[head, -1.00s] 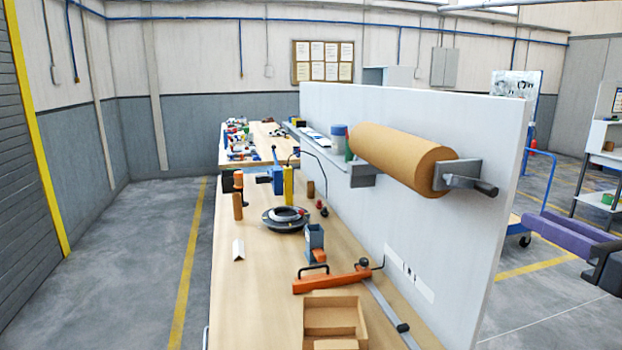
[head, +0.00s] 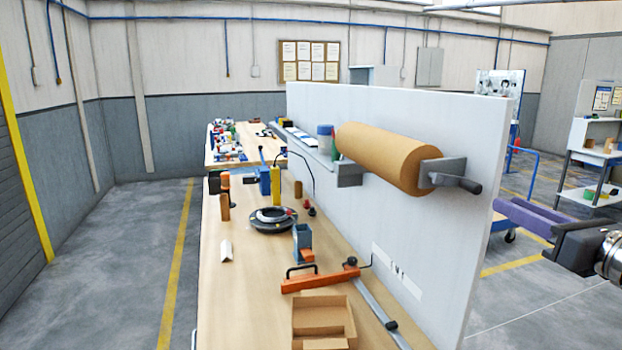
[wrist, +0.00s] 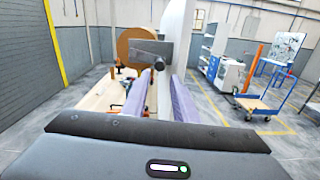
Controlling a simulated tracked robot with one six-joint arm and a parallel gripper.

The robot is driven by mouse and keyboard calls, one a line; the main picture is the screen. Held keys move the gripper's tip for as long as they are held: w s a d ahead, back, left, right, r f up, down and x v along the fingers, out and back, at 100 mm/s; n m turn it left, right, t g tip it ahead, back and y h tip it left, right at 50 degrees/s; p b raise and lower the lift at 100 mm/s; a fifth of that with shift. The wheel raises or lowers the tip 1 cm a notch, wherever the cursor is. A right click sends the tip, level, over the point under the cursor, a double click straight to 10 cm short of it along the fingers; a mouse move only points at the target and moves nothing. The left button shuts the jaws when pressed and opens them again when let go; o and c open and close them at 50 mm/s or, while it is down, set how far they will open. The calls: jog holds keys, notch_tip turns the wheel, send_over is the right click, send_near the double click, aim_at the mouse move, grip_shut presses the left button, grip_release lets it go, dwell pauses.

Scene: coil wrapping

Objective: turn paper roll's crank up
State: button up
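The brown paper roll (head: 385,157) hangs from a grey bracket (head: 428,172) on the white panel. Its crank, with a dark grip (head: 470,186), sticks out to the right and slightly down at the near end.
The white panel (head: 400,240) stands behind the bench (head: 240,300). On the bench are an orange tool (head: 320,280), a cardboard box (head: 325,315) and a dark ring (head: 273,220). A blue trolley (wrist: 255,103) stands farther right.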

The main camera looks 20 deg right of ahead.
aim_at(479, 191)
jog(key=shift+w, duration=4.95)
grip_shut()
